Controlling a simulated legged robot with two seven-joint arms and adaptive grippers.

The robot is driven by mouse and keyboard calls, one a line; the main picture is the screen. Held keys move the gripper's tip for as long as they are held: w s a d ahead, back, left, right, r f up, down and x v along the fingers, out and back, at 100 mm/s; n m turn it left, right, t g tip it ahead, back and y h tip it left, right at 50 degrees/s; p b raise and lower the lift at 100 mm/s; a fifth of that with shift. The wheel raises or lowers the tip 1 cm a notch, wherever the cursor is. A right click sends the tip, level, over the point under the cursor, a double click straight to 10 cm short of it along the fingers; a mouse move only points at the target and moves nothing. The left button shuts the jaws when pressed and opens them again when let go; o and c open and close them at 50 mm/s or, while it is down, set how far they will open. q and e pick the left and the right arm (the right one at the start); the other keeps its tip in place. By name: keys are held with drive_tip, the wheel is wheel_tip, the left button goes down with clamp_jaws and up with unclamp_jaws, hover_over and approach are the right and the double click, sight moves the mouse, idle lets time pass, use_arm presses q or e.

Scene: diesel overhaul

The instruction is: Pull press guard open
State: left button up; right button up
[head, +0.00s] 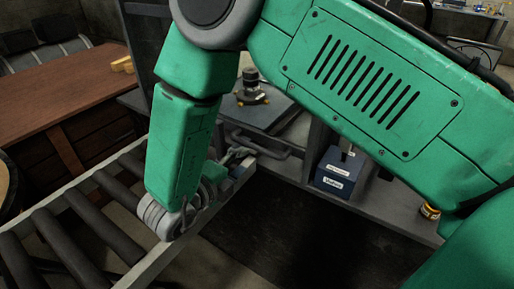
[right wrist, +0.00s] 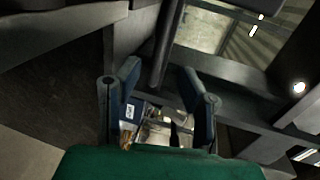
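My right arm reaches across the head view, and my right gripper (head: 238,155) is beside a dark bar handle (head: 268,154), mostly hidden behind my forearm and wrist. In the right wrist view the two fingers of my right gripper (right wrist: 163,100) stand wide apart with nothing clamped. A dark bar (right wrist: 166,45), probably this handle, runs between and beyond the fingertips; contact cannot be told. The press guard itself is not clearly made out; a framed see-through pane (right wrist: 208,28) behind the bar may be part of it. My left gripper is not in view.
A roller conveyor (head: 75,220) with a pale rail lies at lower left. A blue labelled box (head: 340,172) stands on a grey ledge right of the handle. A dark knobbed part (head: 252,88) sits on a grey surface behind. A brown desk (head: 65,85) is at far left.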

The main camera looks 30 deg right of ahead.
sight(257, 150)
drive_tip(key=x, duration=0.8)
drive_tip(key=shift+w+d+f, duration=0.1)
drive_tip(key=shift+w+d, duration=0.1)
drive_tip(key=shift+d, duration=0.05)
clamp_jaws()
